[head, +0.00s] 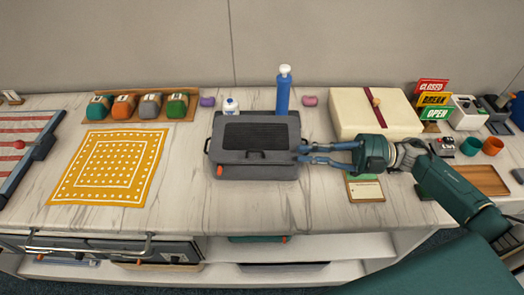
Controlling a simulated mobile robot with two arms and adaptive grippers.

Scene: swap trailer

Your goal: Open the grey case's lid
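The grey case (228,158) sits on the counter in the middle of the head view. It has a dark panel (255,136) on top, a small handle (256,154) at the front and an orange tab (220,171) at its front left. Its lid looks shut. My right gripper (300,154) reaches in from the right, with its fingertips at the case's right front edge. The fingers are apart, with nothing visible between them; whether they touch the case is unclear. My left gripper is not in view.
A blue bottle (283,92) and a small white bottle (231,106) stand behind the case. A cream box (352,116) with a ribbon stands to the right, with a small card (366,190) in front of it. A yellow cloth (112,167) lies left. The counter before the case is clear.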

